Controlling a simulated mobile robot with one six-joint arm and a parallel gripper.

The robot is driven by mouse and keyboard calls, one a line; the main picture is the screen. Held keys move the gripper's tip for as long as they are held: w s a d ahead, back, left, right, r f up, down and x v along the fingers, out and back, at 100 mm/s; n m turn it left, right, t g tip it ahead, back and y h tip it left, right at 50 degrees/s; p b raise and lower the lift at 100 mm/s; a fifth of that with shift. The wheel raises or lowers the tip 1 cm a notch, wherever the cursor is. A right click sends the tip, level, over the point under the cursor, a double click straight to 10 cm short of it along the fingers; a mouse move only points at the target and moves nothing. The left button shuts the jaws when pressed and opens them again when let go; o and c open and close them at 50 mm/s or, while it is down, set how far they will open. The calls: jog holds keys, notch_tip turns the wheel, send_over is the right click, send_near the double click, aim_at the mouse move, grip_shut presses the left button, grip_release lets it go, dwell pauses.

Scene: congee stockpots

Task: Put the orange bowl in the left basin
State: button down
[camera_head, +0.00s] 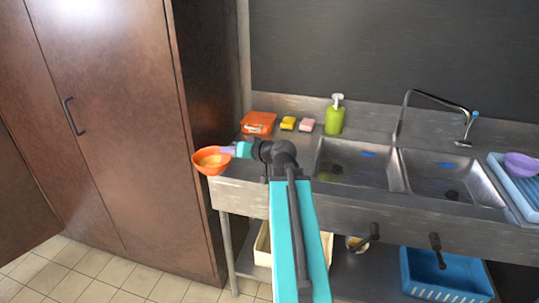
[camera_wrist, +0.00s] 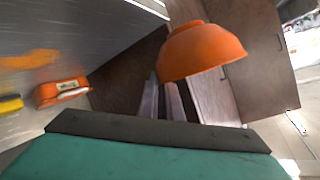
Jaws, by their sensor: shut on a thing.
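The orange bowl (camera_head: 208,165) is held in the air off the left end of the steel counter, and it also shows in the wrist view (camera_wrist: 200,52). My gripper (camera_head: 228,151) is shut on the bowl's right rim. In the wrist view my gripper's fingers (camera_wrist: 168,98) reach up to the bowl's edge. The left basin (camera_head: 350,166) of the double sink lies to the right of my gripper, with a blue item and a dark drain inside. The right basin (camera_head: 450,178) is beside it.
An orange box (camera_head: 258,123), yellow sponge (camera_head: 288,123), pink sponge (camera_head: 307,124) and green soap bottle (camera_head: 335,116) stand along the counter's back. A faucet (camera_head: 402,115) rises behind the basins. A blue rack with a purple bowl (camera_head: 522,164) is far right. A brown cabinet (camera_head: 110,110) stands left.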

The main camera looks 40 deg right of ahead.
jog(key=s+d+m+h, duration=0.3)
jog(key=s+d, duration=1.2)
jog(key=d, duration=0.5)
jog(key=shift+s+r+m+h+p, duration=0.35)
jog(key=shift+s+m+h, duration=0.05)
jog(key=shift+h, duration=0.3)
jog(key=w+d+p, duration=0.2)
jog(key=w+d, duration=0.2)
jog(key=w, duration=0.2)
jog(key=w+d+f+p, duration=0.1)
jog(key=w+d+p, duration=0.1)
jog(key=w+d, duration=0.3)
jog(key=shift+a+x, duration=0.2)
jog(key=shift+x, duration=0.95)
jog(key=shift+w, duration=0.1)
jog(key=shift+f+p, duration=0.75)
jog(key=shift+f, duration=0.85)
jog(key=shift+f, duration=0.15)
